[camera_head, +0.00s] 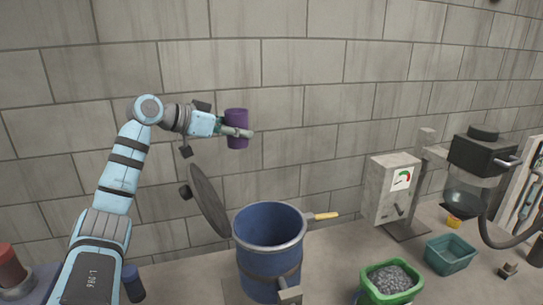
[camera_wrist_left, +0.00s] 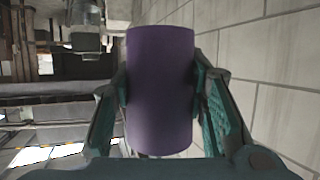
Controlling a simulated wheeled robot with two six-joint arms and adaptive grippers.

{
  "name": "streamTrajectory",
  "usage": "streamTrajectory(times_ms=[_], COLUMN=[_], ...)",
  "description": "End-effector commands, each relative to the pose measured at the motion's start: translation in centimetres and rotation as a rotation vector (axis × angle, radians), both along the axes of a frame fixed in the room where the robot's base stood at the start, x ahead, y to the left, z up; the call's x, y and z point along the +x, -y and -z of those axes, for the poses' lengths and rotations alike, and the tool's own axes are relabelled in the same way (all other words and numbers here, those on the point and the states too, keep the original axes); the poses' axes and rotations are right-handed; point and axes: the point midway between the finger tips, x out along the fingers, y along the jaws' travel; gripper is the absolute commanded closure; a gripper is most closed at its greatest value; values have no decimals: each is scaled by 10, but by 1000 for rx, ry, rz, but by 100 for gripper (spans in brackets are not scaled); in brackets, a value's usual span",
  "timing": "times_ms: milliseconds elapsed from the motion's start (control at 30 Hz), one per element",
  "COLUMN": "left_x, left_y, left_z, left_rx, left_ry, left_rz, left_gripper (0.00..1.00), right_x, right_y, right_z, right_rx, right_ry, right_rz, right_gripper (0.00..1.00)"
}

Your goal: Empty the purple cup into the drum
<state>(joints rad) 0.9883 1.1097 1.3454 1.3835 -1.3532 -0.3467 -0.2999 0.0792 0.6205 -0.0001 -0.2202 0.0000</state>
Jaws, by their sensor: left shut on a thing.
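The purple cup (camera_head: 237,115) is held upright in the air by my left gripper (camera_head: 238,132), in front of the block wall. In the left wrist view the purple cup (camera_wrist_left: 161,90) fills the middle, with the fingers of my left gripper (camera_wrist_left: 160,95) shut on its two sides. The inside of the cup is hidden in both views. The blue drum (camera_head: 268,262) stands on the bench below and a little right of the cup. Its top is open and its round grey lid (camera_head: 208,200) is tilted up on the left side. My right gripper is not in view.
A handle with a yellow grip (camera_head: 326,215) sticks out right of the drum's rim. A green bin of grey gravel (camera_head: 390,300), a teal bin (camera_head: 450,254) and a gauge box (camera_head: 393,188) stand further right. A dark blue cylinder (camera_head: 133,284) stands left of the drum.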

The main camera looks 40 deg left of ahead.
Motion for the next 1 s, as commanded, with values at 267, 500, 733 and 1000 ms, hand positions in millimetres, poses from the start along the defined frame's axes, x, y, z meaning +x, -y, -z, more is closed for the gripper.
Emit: streamTrajectory(times_ms=[267,500,733,1000], left_x=[0,-1,-4,-6], left_y=[3,11,20,30], left_z=[-1,-6,-11,-19], left_rx=[46,159,304,461], left_ry=[11,40,78,117], left_rz=[-1,0,2,3], left_gripper=[89,89,89,89], right_x=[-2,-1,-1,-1], right_y=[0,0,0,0], right_z=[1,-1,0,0], right_rx=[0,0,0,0], right_ry=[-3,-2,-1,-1], right_rz=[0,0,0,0], right_gripper=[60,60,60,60])
